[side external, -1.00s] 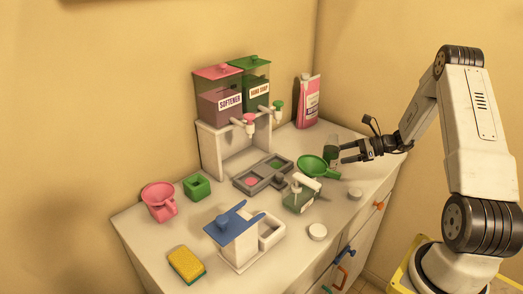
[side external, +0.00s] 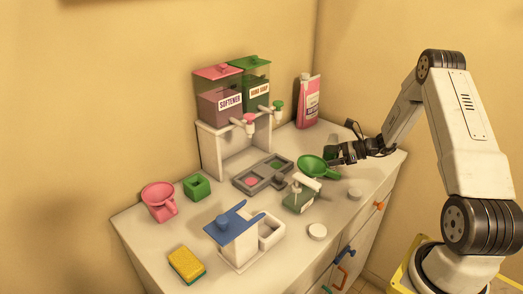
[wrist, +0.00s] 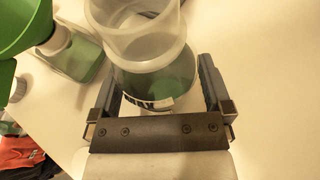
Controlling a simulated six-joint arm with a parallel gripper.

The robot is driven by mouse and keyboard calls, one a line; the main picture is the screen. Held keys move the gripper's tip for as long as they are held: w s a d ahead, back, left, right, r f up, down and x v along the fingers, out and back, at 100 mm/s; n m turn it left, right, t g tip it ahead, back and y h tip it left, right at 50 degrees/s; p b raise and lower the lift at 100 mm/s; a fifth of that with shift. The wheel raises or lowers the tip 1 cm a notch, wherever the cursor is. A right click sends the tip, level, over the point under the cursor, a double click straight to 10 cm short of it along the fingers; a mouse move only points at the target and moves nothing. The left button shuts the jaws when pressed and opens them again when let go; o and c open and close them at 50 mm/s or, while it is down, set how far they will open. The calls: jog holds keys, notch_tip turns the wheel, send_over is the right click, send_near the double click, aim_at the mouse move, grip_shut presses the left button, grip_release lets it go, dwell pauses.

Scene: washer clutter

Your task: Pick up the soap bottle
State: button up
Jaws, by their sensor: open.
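A clear container with green contents and a partly readable label (wrist: 150,103) stands between the fingers in the wrist view. Its wide clear rim faces the camera. In the side view it is mostly hidden behind my gripper (side external: 334,154). My gripper is open, with one finger on each side of the container; I cannot tell whether they touch it. A pump bottle with green liquid and a white pump (side external: 300,201) stands farther forward on the counter, and also shows at the upper left of the wrist view (wrist: 84,62). I cannot tell which of the two is the soap bottle.
A green funnel (side external: 312,166) lies close beside my gripper. A grey tray (side external: 249,187) and a dispenser stand (side external: 209,152) are farther left. A white round lid (side external: 317,232) and a blue-topped stand (side external: 237,243) are nearer the front.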

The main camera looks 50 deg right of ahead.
grip_shut()
dwell(0.3)
jog(key=shift+r, duration=0.25)
jog(key=shift+r, duration=0.45)
jog(key=s+a+r, duration=0.3)
jog(key=s+r, duration=0.3)
jog(key=s+a+r, duration=0.3)
jog(key=s+r, duration=0.2)
jog(key=s, duration=0.1)
jog(key=shift+s+a+r, duration=0.2)
jog(key=shift+a+r, duration=0.05)
jog(key=shift+r, duration=0.1)
dwell(0.5)
